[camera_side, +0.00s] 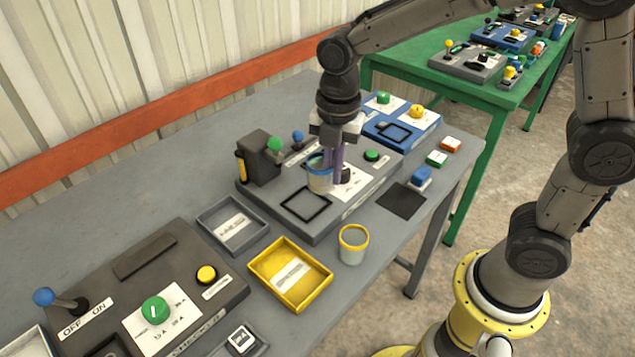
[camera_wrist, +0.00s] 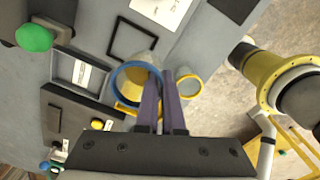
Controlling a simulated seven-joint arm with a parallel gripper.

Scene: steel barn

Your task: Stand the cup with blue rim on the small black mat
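The cup with blue rim (camera_side: 319,180) is grey with a blue band and hangs roughly upright in my gripper (camera_side: 336,178), over the grey control panel. In the wrist view, the two purple fingers of my gripper (camera_wrist: 161,80) close on one side of the rim of the cup (camera_wrist: 122,78); the exact contact is partly hidden. The small black mat (camera_side: 400,201) lies bare on the grey table near its right edge, to the right of the cup and lower in the picture. The mat also shows at the top of the wrist view (camera_wrist: 232,8).
A cup with yellow rim (camera_side: 353,247) stands beside a yellow tray (camera_side: 325,279). A grey tray (camera_side: 262,229) is to the left.

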